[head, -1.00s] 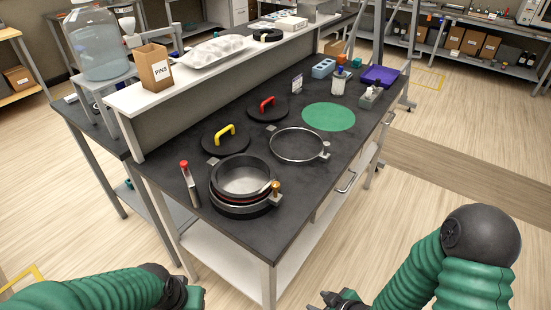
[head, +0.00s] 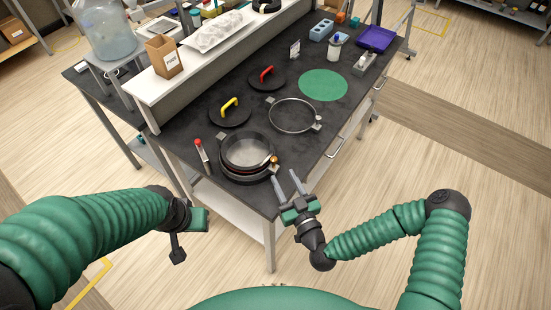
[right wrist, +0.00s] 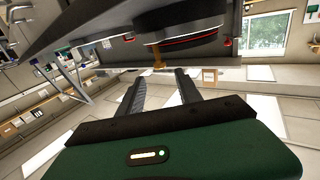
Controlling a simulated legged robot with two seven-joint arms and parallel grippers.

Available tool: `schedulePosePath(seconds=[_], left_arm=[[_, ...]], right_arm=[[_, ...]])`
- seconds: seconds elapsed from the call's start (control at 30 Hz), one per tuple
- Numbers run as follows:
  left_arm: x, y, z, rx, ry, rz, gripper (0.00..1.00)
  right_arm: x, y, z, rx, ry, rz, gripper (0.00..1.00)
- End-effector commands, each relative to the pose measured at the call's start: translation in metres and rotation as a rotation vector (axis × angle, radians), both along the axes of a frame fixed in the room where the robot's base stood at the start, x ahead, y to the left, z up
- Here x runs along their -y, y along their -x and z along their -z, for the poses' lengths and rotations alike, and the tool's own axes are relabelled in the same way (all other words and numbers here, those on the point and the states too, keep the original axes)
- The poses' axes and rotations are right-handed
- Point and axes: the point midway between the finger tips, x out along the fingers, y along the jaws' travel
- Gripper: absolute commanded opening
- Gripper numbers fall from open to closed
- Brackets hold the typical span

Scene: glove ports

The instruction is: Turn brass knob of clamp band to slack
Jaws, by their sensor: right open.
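The brass knob (head: 275,159) sits on the right side of the clamp band (head: 247,179) around a round black and steel port at the table's near edge. My right gripper (head: 287,181) is open and empty, its two fingers apart and pointing toward the port, just short of the knob. In the right wrist view the knob (right wrist: 158,62) shows beyond and between the fingertips (right wrist: 160,76), below the dark port rim with its red line. My left gripper (head: 186,230) hangs off the table's near left side; its fingers are too unclear to read.
A red-topped tool (head: 202,154) stands left of the port. An open steel ring (head: 293,115), two black lids with a yellow handle (head: 229,107) and a red handle (head: 266,74), and a green disc (head: 323,85) lie further back. Bare tabletop (head: 310,155) lies right of the port.

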Motion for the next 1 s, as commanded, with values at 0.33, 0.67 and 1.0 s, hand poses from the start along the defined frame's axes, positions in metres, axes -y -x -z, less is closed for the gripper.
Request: schedulePosePath(seconds=[0.33, 0.67, 1.0], left_arm=[[0.0, 0.0, -0.013, 0.0, 0.0, 0.0, 0.36], [0.0, 0.0, -0.013, 0.0, 0.0, 0.0, 0.36], [0.0, 0.0, -0.013, 0.0, 0.0, 0.0, 0.36]], right_arm=[[-0.025, -0.063, 0.0, -0.002, 0.001, 0.0, 0.41], [-0.027, -0.067, 0.001, -0.002, 0.001, -0.001, 0.4], [-0.027, -0.067, 0.001, -0.002, 0.001, -0.001, 0.0]])
